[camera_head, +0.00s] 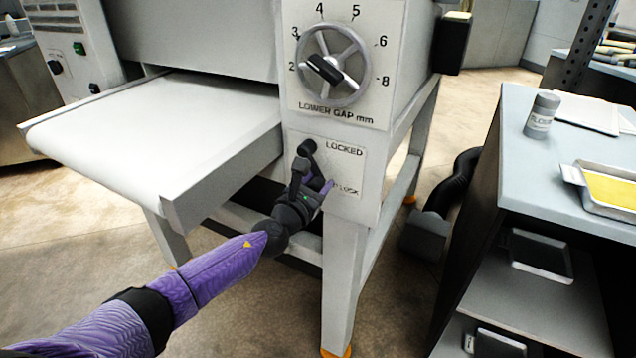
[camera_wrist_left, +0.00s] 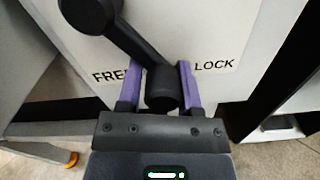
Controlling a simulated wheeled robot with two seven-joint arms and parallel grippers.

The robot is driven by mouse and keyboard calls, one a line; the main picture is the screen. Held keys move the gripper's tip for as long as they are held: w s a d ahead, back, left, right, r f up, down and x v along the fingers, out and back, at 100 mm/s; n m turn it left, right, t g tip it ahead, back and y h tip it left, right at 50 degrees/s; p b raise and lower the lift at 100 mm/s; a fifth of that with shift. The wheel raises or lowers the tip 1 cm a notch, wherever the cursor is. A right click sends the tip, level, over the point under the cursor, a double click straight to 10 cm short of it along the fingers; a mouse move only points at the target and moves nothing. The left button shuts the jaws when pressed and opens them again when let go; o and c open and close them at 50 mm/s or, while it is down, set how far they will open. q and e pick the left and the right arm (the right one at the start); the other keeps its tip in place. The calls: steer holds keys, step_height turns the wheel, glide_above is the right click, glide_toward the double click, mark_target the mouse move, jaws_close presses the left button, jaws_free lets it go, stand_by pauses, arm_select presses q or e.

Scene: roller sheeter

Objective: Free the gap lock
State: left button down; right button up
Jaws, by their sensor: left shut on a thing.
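The gap lock lever is black, with its round pivot (camera_head: 307,147) on the white side panel of the sheeter. The lever arm hangs down from the pivot. In the left wrist view the lever (camera_wrist_left: 128,42) slants down to a round black knob (camera_wrist_left: 161,87). My left gripper (camera_head: 313,187) is shut on this knob, with a purple finger on each side. The words FREE, partly covered, and LOCK (camera_wrist_left: 214,65) show either side of it. My right gripper is not in view.
Above the lever is the LOWER GAP dial (camera_head: 335,66). A white conveyor belt (camera_head: 150,140) sticks out to the left of the panel. A grey side table (camera_head: 510,180) with a shaker (camera_head: 541,115) and a yellow-filled tray (camera_head: 605,190) stands at the right.

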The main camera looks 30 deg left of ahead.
arm_select(q)
steer(key=shift+c, duration=2.1)
jaws_free()
steer(key=shift+r, duration=0.25)
steer(key=shift+o, duration=0.4)
steer(key=shift+f, duration=0.1)
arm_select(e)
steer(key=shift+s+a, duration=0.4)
arm_select(q)
steer(key=shift+s, duration=0.4)
steer(key=s+p, duration=0.3)
steer(key=s, duration=0.6)
steer(key=shift+d, duration=0.4)
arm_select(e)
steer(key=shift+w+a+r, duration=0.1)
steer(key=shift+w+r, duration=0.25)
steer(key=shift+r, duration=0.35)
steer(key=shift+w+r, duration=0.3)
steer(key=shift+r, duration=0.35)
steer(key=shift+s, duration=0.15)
